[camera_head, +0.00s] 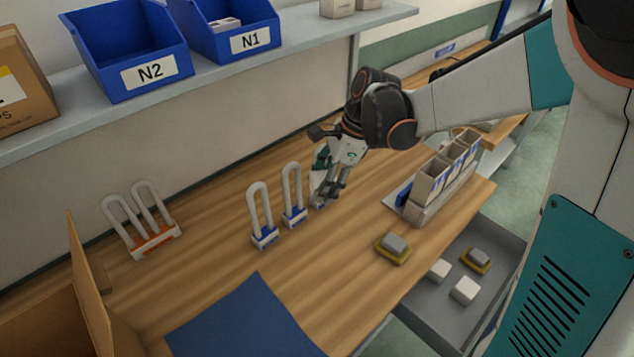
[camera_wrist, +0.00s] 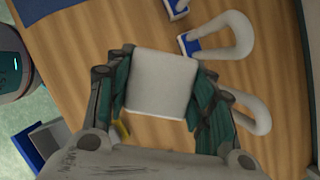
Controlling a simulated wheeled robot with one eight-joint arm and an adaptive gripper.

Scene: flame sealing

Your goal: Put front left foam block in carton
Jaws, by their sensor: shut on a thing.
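My gripper (camera_head: 325,195) is over the wooden table, beside the white loops with blue bases. In the wrist view my gripper (camera_wrist: 162,92) is shut on a white foam block (camera_wrist: 160,82), with a finger on each side of it. In the head view I cannot make out the held block clearly. Two more white foam blocks, one left (camera_head: 439,270) and one nearer (camera_head: 465,290), lie in the open grey drawer (camera_head: 425,310). An open brown carton (camera_head: 90,285) stands at the lower left, its inside mostly hidden.
White loops with blue bases (camera_head: 263,237) and orange bases (camera_head: 155,242) stand on the table (camera_head: 215,255). A grey block on a yellow base (camera_head: 393,247) is near the drawer. A blue mat (camera_head: 245,325) lies in front. A bin rack (camera_head: 440,185) stands right; a shelf hangs above.

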